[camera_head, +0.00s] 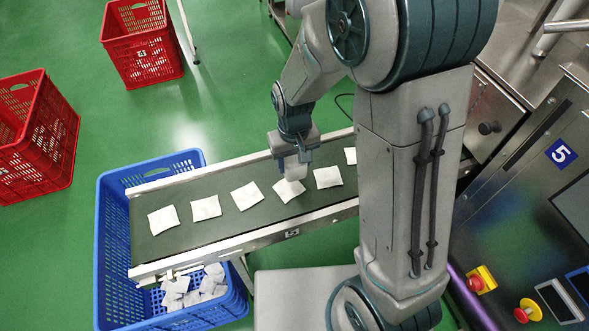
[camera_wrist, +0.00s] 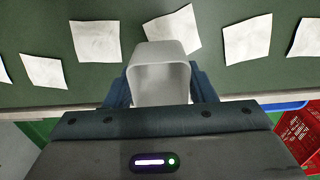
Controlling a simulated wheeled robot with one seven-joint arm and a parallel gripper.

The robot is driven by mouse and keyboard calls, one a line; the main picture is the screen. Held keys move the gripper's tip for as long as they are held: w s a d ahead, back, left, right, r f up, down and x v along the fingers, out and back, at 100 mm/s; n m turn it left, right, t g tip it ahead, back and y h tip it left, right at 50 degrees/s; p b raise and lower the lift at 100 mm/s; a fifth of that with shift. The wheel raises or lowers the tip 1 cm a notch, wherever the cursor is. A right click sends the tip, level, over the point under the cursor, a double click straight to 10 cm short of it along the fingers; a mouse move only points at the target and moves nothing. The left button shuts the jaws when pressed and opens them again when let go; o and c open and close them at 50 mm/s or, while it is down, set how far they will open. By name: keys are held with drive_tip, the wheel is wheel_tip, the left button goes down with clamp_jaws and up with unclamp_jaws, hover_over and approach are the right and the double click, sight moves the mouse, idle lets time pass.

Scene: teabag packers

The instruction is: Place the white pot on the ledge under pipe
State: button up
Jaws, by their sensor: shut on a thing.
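My gripper (camera_head: 295,156) is over the conveyor belt, pointing down, and is shut on the white pot. The white pot (camera_head: 296,172) shows just below the fingers in the head view, close above the belt and partly covered by the gripper. The ledge and the pipe cannot be made out.
White teabags (camera_head: 246,196) lie in a row on the green conveyor (camera_head: 180,232). A blue crate (camera_head: 112,200) with loose teabags stands at its left end. Red crates (camera_head: 145,45) stand on the green floor. A machine panel with red buttons (camera_head: 528,311) is at right.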

sight(294, 171)
drive_tip(key=shift+f+b, duration=0.3)
drive_tip(key=shift+f, duration=1.7)
drive_tip(key=shift+f, duration=0.2)
drive_tip(key=o, duration=1)
drive_tip(key=shift+c, duration=0.2)
drive_tip(key=shift+r, duration=0.1)
